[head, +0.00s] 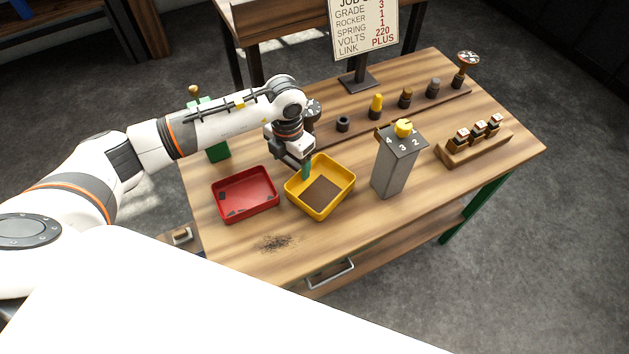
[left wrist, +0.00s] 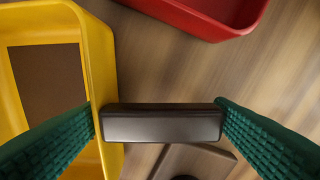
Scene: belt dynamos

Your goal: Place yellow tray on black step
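The yellow tray (head: 338,203) stands on the wooden bench, right of the red tray, with a brown patch on its floor. In the left wrist view its yellow wall (left wrist: 100,60) runs down the left side. My left gripper (head: 301,168) is low at the tray's back-left edge. In the left wrist view its green fingers stand wide apart, the left one overlapping the tray wall. Whether a finger touches the tray is unclear. I cannot make out a black step. My right gripper is not in view.
The red tray (head: 246,208) is close on the left. A grey post with a yellow knob (head: 403,128) stands close on the right. The bench front is mostly clear.

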